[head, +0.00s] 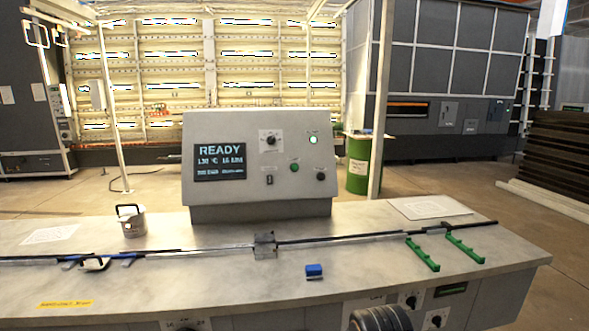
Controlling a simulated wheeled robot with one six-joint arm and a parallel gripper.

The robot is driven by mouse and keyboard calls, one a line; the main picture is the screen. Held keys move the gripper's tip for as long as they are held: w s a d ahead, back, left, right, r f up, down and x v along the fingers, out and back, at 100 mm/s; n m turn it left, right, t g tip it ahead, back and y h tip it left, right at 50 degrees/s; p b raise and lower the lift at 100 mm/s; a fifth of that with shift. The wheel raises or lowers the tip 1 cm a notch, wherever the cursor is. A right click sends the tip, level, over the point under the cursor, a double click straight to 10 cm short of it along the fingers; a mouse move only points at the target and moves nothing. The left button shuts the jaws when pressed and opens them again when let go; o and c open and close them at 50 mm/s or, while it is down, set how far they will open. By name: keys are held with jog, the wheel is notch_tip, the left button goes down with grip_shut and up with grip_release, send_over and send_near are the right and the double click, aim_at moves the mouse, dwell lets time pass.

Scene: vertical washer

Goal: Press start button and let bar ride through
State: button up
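A grey control panel (232,130) stands at the back of the bench. Its screen (220,162) reads READY. A green button (294,167) sits right of the screen, below a brightly lit green lamp (314,140); their labels are too small to read. A long thin dark bar (345,237) lies across the bench at the right of a small metal block (265,246). A thin line continues left of the block; I cannot tell whether it is the same bar. Green supports (422,254) are under the right part.
A metal cup (131,221) and a blue block (314,271) stand on the bench (215,285). Papers (430,207) lie flat. A dark knob (271,141) and a black button (320,176) are near the green button.

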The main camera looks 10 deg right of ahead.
grip_shut()
dwell(1.0)
